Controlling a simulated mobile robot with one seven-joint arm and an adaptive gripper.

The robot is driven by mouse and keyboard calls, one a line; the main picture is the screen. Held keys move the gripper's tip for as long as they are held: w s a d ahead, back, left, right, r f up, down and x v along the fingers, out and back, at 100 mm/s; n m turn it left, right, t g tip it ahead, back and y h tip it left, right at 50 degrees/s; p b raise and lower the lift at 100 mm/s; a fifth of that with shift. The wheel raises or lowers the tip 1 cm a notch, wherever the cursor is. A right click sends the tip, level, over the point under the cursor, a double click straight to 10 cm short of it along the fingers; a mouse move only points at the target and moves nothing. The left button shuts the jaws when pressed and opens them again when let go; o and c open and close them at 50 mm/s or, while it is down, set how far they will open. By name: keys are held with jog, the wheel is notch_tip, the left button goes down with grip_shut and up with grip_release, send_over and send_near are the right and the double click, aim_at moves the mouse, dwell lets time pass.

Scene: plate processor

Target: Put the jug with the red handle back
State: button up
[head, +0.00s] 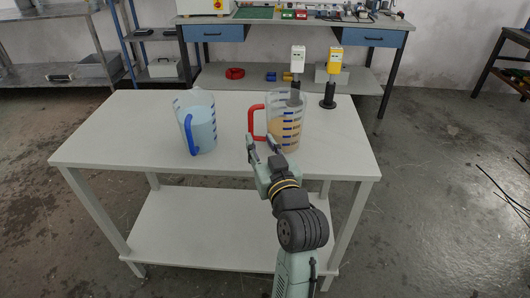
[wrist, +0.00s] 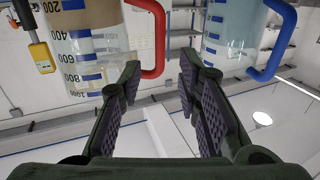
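The jug with the red handle (head: 286,128) stands upright on the white table, with tan contents and blue marks. Its red handle (head: 256,122) faces left. My gripper (head: 262,142) is open and empty, just in front of the handle. In the wrist view, which looks upside down, the red handle (wrist: 158,45) shows beyond and between the fingertips (wrist: 160,75), apparently apart from them. The jug body (wrist: 88,45) is at the upper left there. A second jug with a blue handle (head: 198,125) holds light blue contents and stands to the left.
A white device (head: 297,58) on a dark stand is behind the red-handled jug, and a yellow device (head: 334,60) on a black stand is right of it. The white table (head: 115,145) is clear at its left and front. A workbench (head: 250,30) stands behind.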

jog(key=shift+p+v, duration=1.6)
jog(key=shift+p, duration=1.9)
jog(key=shift+r, duration=0.1)
